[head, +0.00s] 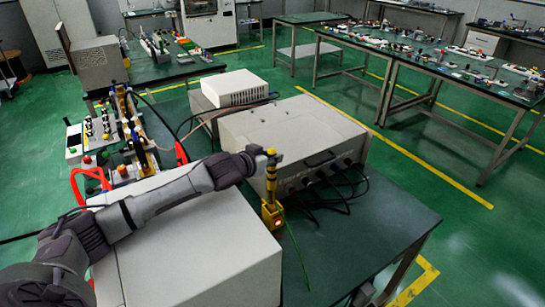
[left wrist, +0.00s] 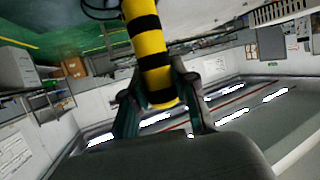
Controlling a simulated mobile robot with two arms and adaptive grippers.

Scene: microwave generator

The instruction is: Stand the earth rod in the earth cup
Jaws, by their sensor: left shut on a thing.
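The earth rod (head: 271,182) has yellow and black bands and stands roughly upright in the head view. My left gripper (head: 268,158) is shut on its upper part. In the left wrist view the banded rod (left wrist: 148,45) lies between the two fingers of my left gripper (left wrist: 157,90). The earth cup (head: 271,214) is a small yellow holder with a glowing red spot, on the dark table right below the rod. The rod's lower end meets the cup's top in the picture; whether it is inside I cannot tell. My right gripper is not in view.
A large grey box (head: 295,145) with black cables (head: 335,190) stands just behind the cup. A pale box (head: 195,250) lies under my left arm. A green wire (head: 297,250) runs from the cup across the table. The table's right front (head: 385,235) is clear.

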